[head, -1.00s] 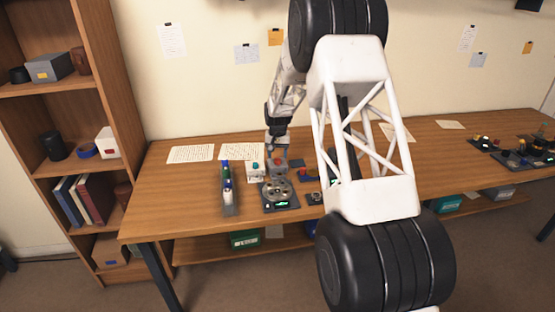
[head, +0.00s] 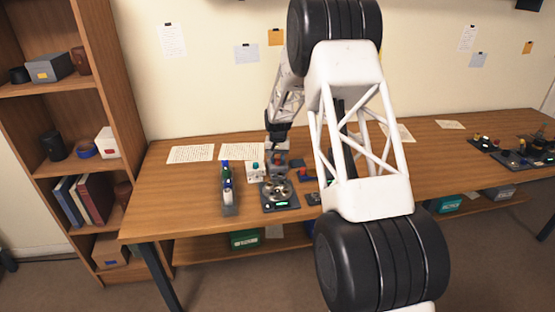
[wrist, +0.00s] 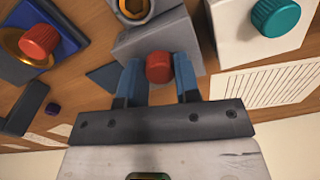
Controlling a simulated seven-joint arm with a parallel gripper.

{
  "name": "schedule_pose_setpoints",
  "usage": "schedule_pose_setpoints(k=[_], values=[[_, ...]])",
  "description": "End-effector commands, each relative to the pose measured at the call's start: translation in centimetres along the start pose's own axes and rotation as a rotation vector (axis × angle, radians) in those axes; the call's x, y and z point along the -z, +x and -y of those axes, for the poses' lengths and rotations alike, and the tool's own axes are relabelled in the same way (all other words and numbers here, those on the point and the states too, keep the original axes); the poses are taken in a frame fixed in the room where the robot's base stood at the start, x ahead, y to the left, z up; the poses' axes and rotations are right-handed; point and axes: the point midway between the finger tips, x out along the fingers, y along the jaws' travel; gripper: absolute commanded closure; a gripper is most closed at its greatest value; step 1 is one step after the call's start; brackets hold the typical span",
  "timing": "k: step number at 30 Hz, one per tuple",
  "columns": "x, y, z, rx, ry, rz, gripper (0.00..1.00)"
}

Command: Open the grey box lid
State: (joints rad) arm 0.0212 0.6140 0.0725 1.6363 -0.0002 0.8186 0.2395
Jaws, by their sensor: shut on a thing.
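The grey box (wrist: 130,45) has a red knob (wrist: 158,67), seen close up in the wrist view. My gripper (wrist: 158,82) has its two blue-tipped fingers on either side of the red knob and is shut on it. In the head view the grey box (head: 279,162) stands on the table below my gripper, partly hidden by it. I cannot tell whether there is a gap between the lid and the box.
A white box with a teal knob (head: 255,171) stands close at the left. A blue block with a red knob (wrist: 38,42) is on the other side. A dark device with a round metal plate (head: 277,190) and a rack of bottles (head: 227,188) stand in front. Papers (head: 191,154) lie behind.

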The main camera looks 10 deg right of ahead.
Motion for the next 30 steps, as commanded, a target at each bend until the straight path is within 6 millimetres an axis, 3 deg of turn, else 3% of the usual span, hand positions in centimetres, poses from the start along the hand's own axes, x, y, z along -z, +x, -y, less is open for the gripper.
schedule_pose_setpoints(k=[8,21,30], values=[[0.4,0.1,0.2,0.0,0.0,0.001,1.0],[5.5,0.1,1.5,0.0,0.0,0.001,1.0],[5.7,0.1,1.6,0.0,0.0,0.002,1.0]])
